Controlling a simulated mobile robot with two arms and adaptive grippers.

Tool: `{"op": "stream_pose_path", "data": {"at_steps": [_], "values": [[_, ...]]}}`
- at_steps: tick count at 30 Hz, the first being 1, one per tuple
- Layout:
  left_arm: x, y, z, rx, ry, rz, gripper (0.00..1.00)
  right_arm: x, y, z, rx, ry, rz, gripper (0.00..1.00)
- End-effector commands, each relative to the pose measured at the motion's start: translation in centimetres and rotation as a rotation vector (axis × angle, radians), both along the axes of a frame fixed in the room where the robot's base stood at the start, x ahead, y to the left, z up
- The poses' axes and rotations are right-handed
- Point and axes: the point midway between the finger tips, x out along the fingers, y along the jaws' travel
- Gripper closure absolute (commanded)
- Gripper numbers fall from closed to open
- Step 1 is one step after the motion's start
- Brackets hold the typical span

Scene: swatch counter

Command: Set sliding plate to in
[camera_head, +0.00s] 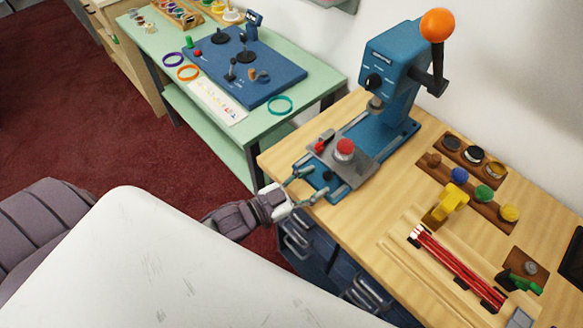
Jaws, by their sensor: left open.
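The sliding plate (362,166) is a grey slab lying across the blue base of a press (393,75). It carries a red round piece (345,147) and a smaller red and dark part (323,141). The plate is in front of the press column, toward the base's front end. My left gripper (307,187) is open at the front end of the blue base (341,191), close to the plate's near side. Whether a finger touches the base or plate I cannot tell. My right gripper is not in view.
The press has a black lever with an orange knob (437,25). On the wooden counter (395,202) are a yellow piece (449,203), racks of coloured knobs and a tray of red rods (455,266). A green table (150,48) with a blue board (265,85) stands behind left.

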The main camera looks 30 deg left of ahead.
Motion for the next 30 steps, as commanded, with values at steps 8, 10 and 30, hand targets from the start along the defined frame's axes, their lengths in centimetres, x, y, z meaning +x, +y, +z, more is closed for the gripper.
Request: {"op": "stream_pose_path", "data": {"at_steps": [8, 10, 30], "values": [[-5.0, 2.9, -0.1, 0.001, 0.005, -0.001, 0.49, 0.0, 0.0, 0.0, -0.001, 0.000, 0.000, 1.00], [-5.7, 3.4, -0.1, 0.000, 0.004, 0.000, 0.49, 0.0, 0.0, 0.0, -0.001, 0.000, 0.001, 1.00], [-6.6, 3.8, 0.0, 0.022, -0.007, -0.007, 0.89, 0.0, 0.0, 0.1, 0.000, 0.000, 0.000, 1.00]]}}
